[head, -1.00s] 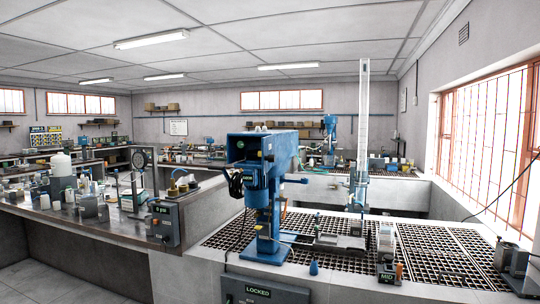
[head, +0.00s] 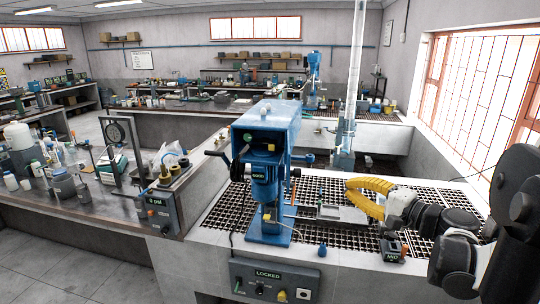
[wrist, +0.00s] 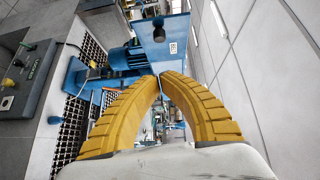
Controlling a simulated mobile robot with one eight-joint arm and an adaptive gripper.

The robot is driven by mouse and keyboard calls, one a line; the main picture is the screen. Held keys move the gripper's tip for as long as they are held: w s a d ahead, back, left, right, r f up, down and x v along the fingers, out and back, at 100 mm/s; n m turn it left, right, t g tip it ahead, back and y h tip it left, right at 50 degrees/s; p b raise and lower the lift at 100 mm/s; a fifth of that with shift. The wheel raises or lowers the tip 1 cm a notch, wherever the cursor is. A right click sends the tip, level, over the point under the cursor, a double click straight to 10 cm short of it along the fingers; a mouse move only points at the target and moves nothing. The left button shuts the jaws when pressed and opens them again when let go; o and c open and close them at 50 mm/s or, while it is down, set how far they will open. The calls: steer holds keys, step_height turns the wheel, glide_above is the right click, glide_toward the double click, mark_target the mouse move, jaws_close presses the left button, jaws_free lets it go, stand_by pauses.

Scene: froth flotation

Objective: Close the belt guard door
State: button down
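The blue flotation machine (head: 268,180) stands on the grating, with its blue belt guard housing (head: 275,116) on top. The housing's front looks dark and open, with a small green part inside. I cannot clearly make out the door in the head view. In the wrist view a blue panel (wrist: 168,52) with a dark knob and a white label lies just beyond the fingertips; it seems part of the guard. My gripper (head: 350,191) has yellow fingers and is right of the machine, below the housing. In the wrist view my gripper (wrist: 159,76) has its tips together, with nothing visible between them.
A control box marked LOCKED (head: 272,280) is on the front wall below the machine. A tall clear column (head: 354,75) stands behind. A small box marked MID (head: 392,249) is near my arm. A bench with glassware and a psi box (head: 160,213) is at left. Windows line the right wall.

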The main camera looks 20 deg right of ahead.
steer(key=a+p+x, duration=0.1)
steer(key=a+x, duration=0.1)
steer(key=x, duration=1)
steer(key=shift+s+a, duration=0.3)
steer(key=shift+s, duration=0.05)
steer(key=shift+a, duration=0.15)
